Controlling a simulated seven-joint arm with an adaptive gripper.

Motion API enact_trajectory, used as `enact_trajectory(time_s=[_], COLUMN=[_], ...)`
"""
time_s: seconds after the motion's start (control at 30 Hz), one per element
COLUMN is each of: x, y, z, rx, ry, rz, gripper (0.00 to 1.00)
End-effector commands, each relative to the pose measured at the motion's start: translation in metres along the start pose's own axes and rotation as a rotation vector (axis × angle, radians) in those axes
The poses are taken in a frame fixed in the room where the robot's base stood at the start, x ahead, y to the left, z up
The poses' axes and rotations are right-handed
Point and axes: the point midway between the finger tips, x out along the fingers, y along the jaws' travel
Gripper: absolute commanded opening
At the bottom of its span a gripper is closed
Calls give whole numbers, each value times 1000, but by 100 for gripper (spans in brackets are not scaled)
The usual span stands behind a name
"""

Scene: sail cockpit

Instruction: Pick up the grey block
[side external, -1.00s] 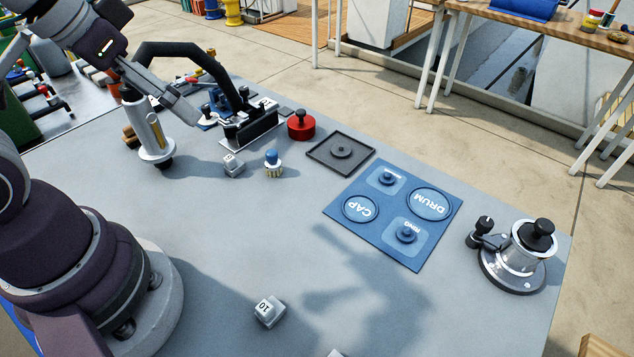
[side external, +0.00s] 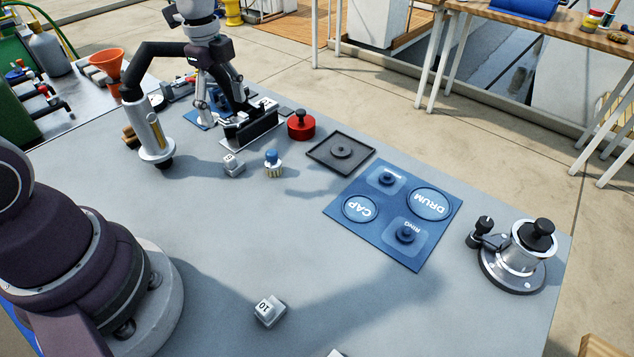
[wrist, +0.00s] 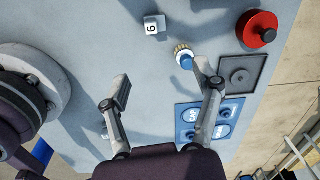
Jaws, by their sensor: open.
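A small light-grey block with a number (side external: 233,165) sits on the grey table near the black clamp-like fixture. It also shows at the top of the wrist view (wrist: 155,25), ahead of my gripper. A second grey block marked 10 (side external: 269,310) lies near the front of the table. I cannot tell which one the task means. My gripper (side external: 221,108) is open and empty, pointing down at the back left, behind the first block in the side view. Its two fingers stand wide apart in the wrist view (wrist: 161,82).
A blue-topped brush (side external: 273,163) stands right of the first block. A red knobbed disc (side external: 301,126), a dark square tray (side external: 326,150), a blue labelled mat (side external: 372,243) and a metal winch (side external: 515,260) lie further right.

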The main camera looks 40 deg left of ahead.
Motion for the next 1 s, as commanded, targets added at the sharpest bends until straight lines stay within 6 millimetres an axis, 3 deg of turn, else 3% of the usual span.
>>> enact_trajectory(time_s=[0.17,0.7,0.97,1.0], x=[27,119,124,124], y=[-5,4,3,3], z=[9,14,14,14], rx=[149,154,154,154], ry=[2,3,2,2], rz=[49,51,47,47], gripper=[65,65,65,61])
